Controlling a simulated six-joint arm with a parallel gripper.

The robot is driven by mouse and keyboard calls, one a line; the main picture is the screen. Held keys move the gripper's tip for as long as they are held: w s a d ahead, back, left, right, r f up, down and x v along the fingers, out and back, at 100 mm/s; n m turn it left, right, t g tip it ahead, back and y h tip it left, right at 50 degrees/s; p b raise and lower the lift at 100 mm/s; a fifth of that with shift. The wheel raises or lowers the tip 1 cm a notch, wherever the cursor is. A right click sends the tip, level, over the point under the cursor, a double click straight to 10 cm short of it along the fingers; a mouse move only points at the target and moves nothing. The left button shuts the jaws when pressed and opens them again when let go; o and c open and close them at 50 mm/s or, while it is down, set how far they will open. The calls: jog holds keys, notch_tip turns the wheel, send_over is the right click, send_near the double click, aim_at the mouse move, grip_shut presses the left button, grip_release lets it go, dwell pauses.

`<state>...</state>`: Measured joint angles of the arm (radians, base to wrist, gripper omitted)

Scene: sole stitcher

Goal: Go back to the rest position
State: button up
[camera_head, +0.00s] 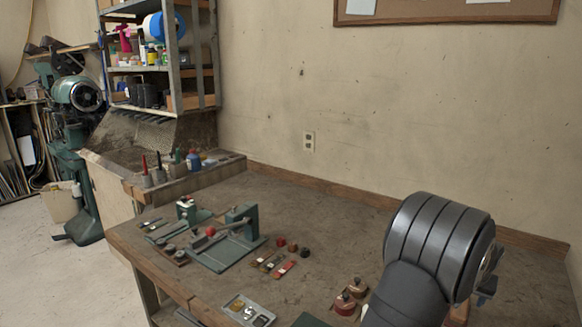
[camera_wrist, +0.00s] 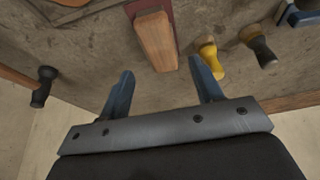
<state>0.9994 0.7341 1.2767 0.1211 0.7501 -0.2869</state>
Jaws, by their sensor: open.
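My gripper (camera_wrist: 162,92) is open in the wrist view, with its two blue-grey fingers apart and nothing between them. It hangs over the brown workbench (camera_wrist: 75,65). In the head view my dark arm fills the lower right, and only a small part of the gripper (camera_head: 487,285) shows behind it. A wooden-handled block (camera_wrist: 156,41) lies ahead of the fingers in the wrist view, apart from them.
A yellow-handled tool (camera_wrist: 210,58) and a black-handled tool (camera_wrist: 258,46) lie near the right finger. A hammer (camera_wrist: 43,86) is at left. A green device (camera_head: 222,246) stands on the bench. The bench's back middle (camera_head: 310,205) is clear.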

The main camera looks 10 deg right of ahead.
jog(key=x, duration=0.8)
notch_tip(320, 180, up, 4)
jog(key=shift+r, duration=0.2)
jog(key=s+r, duration=0.7)
jog(key=s, duration=0.4)
jog(key=s+a+r, duration=0.1)
jog(key=s+a, duration=0.2)
jog(key=s, duration=0.5)
jog(key=s+a, duration=0.3)
jog(key=s, duration=0.4)
jog(key=w+f, duration=0.2)
jog(key=w, duration=0.1)
jog(key=w+f, duration=0.3)
jog(key=w, duration=0.1)
jog(key=w+f, duration=0.3)
jog(key=w, duration=0.1)
jog(key=shift+w+f, duration=0.2)
jog(key=shift+f, duration=0.55)
jog(key=shift+r, duration=0.1)
